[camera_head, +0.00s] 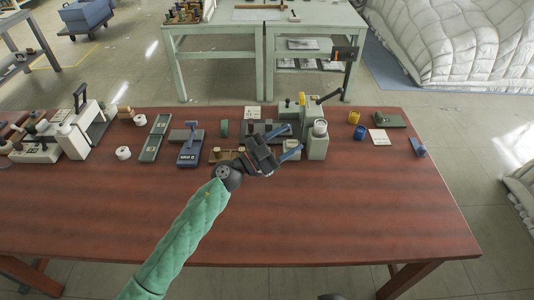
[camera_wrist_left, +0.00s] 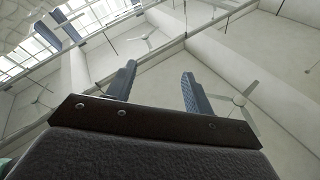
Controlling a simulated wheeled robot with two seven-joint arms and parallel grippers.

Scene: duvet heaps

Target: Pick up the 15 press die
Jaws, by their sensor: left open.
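My left gripper (camera_head: 294,139) reaches over the red-brown table from the lower left, its two blue fingers apart with nothing visibly between them. In the left wrist view, the open fingers (camera_wrist_left: 158,88) show against ceiling and walls, so that camera sees no table objects. I cannot read a 15 on any piece, so I cannot tell which is the 15 press die. A blue-grey device with a pale label (camera_head: 187,157) stands left of the gripper. A small blue piece (camera_head: 418,147) lies near the right edge. The gripper hides part of the items behind it.
Yellow pieces (camera_head: 354,118), a white card (camera_head: 379,137) and a white machine (camera_head: 75,138) also stand on the table (camera_head: 350,210). Its front half is clear.

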